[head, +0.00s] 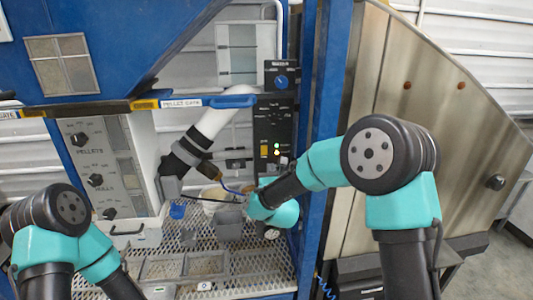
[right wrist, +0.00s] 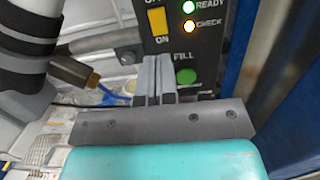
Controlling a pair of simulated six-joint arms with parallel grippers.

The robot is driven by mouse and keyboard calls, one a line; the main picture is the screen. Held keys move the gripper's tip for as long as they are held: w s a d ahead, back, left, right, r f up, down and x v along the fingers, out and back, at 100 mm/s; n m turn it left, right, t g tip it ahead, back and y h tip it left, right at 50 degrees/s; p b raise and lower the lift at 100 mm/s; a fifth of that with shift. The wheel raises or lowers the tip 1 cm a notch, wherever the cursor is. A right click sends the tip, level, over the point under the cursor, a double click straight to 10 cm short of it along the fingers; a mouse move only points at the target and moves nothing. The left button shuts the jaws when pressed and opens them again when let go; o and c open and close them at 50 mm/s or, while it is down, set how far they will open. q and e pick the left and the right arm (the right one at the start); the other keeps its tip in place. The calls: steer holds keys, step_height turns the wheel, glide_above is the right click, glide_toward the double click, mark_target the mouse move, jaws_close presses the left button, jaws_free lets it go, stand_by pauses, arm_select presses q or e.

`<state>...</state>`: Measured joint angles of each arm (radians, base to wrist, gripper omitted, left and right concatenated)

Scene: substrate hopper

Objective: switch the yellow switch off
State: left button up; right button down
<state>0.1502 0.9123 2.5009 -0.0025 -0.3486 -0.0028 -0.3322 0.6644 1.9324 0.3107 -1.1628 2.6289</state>
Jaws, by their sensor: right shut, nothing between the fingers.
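The yellow switch (head: 264,151) is on the black control panel (head: 270,110) in the middle of the head view. In the right wrist view the switch (right wrist: 158,22) is upright, with "ON" printed below it and a cut-off label above. I cannot tell which way it is rocked. My right gripper (right wrist: 157,62) is shut and empty, its fingertips just below the switch and left of the green FILL button (right wrist: 187,76). Whether they touch the panel is unclear. My left arm shows at the lower left of the head view, but its gripper is out of sight.
A green READY light (right wrist: 189,7) and an amber CHECK light (right wrist: 190,27) are lit right of the switch. A blue post (head: 320,110) stands right of the panel. A white pipe (head: 215,120) and a perforated metal tray (head: 262,268) lie left and below.

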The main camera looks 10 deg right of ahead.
mark_target(266, 148)
steer(key=w, duration=0.3)
steer(key=w+r, duration=0.1)
steer(key=w, duration=0.6)
steer(key=shift+w+r, duration=0.15)
steer(key=shift+w, duration=0.1)
